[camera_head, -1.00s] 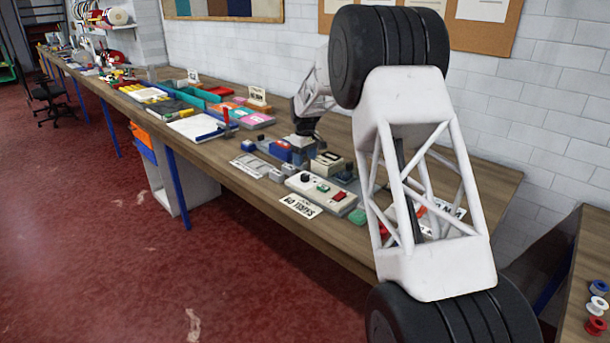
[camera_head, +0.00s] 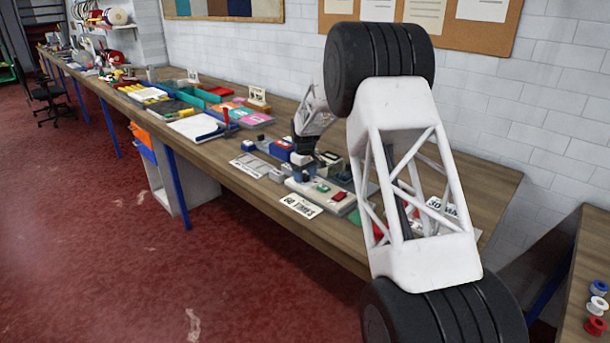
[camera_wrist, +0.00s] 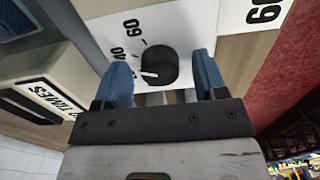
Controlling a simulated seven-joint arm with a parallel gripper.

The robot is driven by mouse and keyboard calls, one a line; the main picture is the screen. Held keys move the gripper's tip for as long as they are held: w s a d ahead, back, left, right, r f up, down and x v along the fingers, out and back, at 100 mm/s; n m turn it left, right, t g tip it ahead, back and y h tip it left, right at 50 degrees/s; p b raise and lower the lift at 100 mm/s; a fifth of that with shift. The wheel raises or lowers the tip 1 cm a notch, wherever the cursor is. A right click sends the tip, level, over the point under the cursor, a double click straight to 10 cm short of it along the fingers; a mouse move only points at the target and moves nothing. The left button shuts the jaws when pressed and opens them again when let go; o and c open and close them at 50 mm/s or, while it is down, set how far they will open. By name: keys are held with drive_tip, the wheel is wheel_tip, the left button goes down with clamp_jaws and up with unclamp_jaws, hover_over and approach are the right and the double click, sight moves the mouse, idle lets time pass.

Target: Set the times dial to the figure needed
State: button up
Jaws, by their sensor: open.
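The times dial is a black round knob (camera_wrist: 158,66) on a white panel in the wrist view. Its white pointer line aims to the lower left, below the printed 40; 60 is printed further round, above it. Any figure at the pointer is hidden by the left finger. My gripper (camera_wrist: 160,64) is open, its blue fingers on either side of the knob, apart from it as far as I can tell. In the head view my gripper (camera_head: 302,170) is over the left end of the white control box (camera_head: 322,192), hiding the knob.
A card reading "60 TIMES" (camera_head: 299,206) lies in front of the box. The box carries green and red buttons. A grey device with a "TIMES" label (camera_wrist: 54,97) stands close at left in the wrist view. Another card (camera_head: 441,207) shows behind my arm.

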drive_tip(key=shift+c, duration=0.4)
drive_tip(key=c, duration=0.8)
drive_tip(key=shift+c, duration=0.2)
drive_tip(key=shift+m, duration=0.4)
drive_tip(key=m, duration=0.3)
drive_tip(key=shift+m, duration=0.3)
drive_tip(key=m, duration=0.4)
drive_tip(key=shift+m, duration=0.3)
drive_tip(key=o, duration=0.9)
